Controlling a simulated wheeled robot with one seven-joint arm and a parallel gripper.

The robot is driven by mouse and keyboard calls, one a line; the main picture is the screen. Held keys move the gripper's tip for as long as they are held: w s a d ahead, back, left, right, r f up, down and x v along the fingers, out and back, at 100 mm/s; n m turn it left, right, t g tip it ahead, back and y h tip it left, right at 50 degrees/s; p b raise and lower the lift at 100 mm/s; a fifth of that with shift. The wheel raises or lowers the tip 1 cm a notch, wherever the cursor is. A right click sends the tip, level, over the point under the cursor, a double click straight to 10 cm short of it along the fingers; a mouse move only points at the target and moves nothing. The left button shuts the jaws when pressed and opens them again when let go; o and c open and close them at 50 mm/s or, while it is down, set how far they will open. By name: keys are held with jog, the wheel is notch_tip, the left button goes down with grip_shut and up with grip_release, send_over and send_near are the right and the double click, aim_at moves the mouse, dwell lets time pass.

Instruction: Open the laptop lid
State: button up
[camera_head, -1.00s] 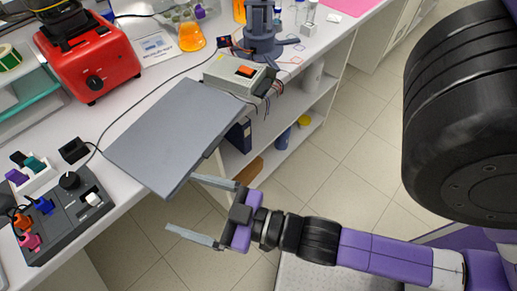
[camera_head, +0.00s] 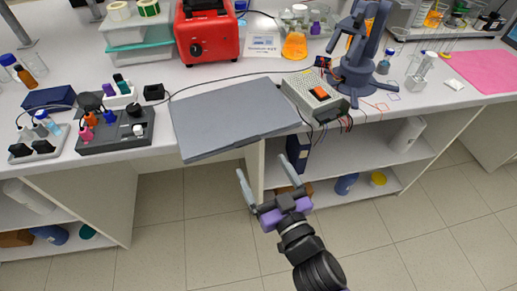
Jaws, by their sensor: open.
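The laptop (camera_head: 232,115) is a flat grey slab with its lid shut. It lies on the white bench, and its near edge reaches the bench's front edge. My gripper (camera_head: 262,178) is in front of the bench, near the laptop's front right part in the picture. Its two grey fingers point toward the bench and are spread apart with nothing between them. A gap shows between the fingertips and the laptop.
A beige box with an orange switch (camera_head: 315,97) and loose wires stands right of the laptop. A dark control panel (camera_head: 117,134) is at its left. A red machine (camera_head: 208,32) and an orange flask (camera_head: 294,46) stand behind. Open shelves (camera_head: 350,158) lie below the bench.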

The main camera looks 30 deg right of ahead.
jog(key=w+p, duration=0.1)
jog(key=w, duration=0.6)
jog(key=shift+w+d+p, duration=0.2)
jog(key=shift+d+p, duration=0.1)
jog(key=shift+d, duration=0.05)
